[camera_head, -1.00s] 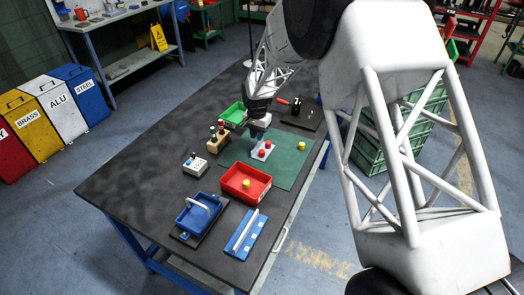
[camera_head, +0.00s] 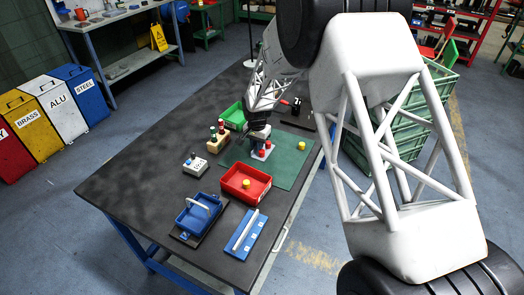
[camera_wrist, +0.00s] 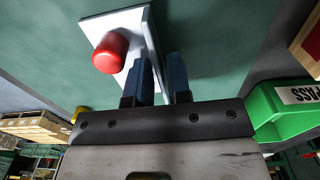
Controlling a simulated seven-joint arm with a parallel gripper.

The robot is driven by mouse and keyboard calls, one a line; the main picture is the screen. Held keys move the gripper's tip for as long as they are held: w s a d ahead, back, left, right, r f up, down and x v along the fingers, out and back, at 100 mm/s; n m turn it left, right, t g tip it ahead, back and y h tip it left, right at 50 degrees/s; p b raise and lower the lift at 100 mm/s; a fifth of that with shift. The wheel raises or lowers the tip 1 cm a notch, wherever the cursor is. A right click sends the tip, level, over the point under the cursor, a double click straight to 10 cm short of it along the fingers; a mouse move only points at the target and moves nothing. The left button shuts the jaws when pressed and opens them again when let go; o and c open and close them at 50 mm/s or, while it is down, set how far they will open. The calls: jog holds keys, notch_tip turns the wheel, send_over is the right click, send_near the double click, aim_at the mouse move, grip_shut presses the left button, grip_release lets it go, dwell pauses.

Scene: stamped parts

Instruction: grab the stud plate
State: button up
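The stud plate (camera_head: 258,157) is a pale grey bent plate with red-capped studs, lying on the green mat (camera_head: 290,168). In the wrist view the plate (camera_wrist: 135,22) shows one red cap (camera_wrist: 109,52) and an upright flange at its right side. My gripper (camera_wrist: 162,72) has two blue fingers, spread apart, one on each side of the flange's near end. Contact cannot be told. In the head view my gripper (camera_head: 258,143) is low over the plate's far end and hides part of it.
A yellow-capped part (camera_head: 301,146) sits on the mat to the right. A red tray (camera_head: 262,198) is in front, a wooden block with bottles (camera_head: 217,144) to the left. A green bin (camera_head: 233,117), labelled PASS in the wrist view (camera_wrist: 262,105), stands close to my gripper.

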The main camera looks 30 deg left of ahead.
grip_shut()
jog(key=shift+r, duration=0.2)
dwell(0.3)
notch_tip(320, 180, up, 10)
jog(key=shift+f, duration=0.15)
dwell(0.5)
dwell(0.4)
